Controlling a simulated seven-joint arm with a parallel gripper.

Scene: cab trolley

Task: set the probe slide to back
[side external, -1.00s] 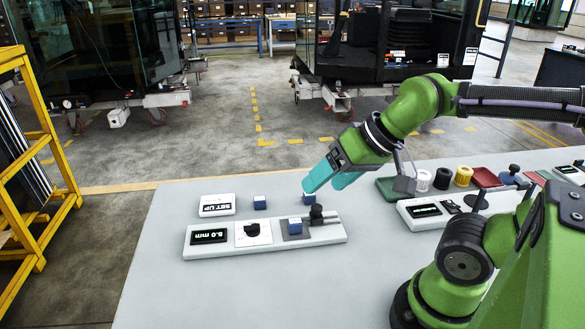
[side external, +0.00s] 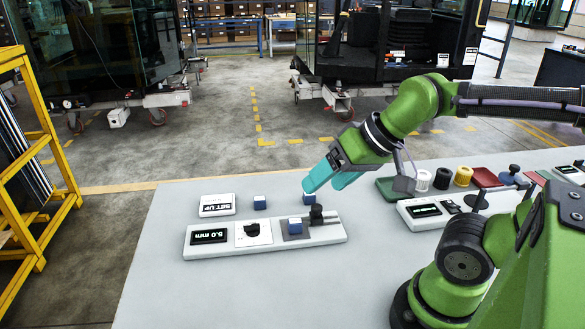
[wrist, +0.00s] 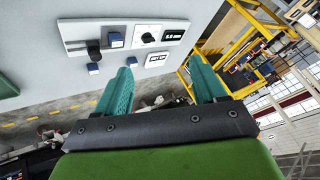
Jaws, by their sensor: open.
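The white panel (side external: 222,251) lies on the table. It carries a display reading 5.0 mm (side external: 208,237), a dial with a black knob (side external: 252,230), a grey plate with a blue block (side external: 295,226), and a black slide knob (side external: 316,215) at its right end. The knob also shows in the wrist view (wrist: 93,48). My gripper (side external: 322,187) is above the table behind the knob, apart from it. Its teal fingers are open with nothing between them, as the wrist view (wrist: 161,66) shows too. I cannot read any slide position labels.
A SET UP plate (side external: 217,205) and two loose blue blocks, one left (side external: 260,202) and one below my fingers (side external: 309,198), stand behind the panel. A second panel (side external: 425,212), coloured spools (side external: 463,176) and a green tray (side external: 385,187) are at right. The table front is clear.

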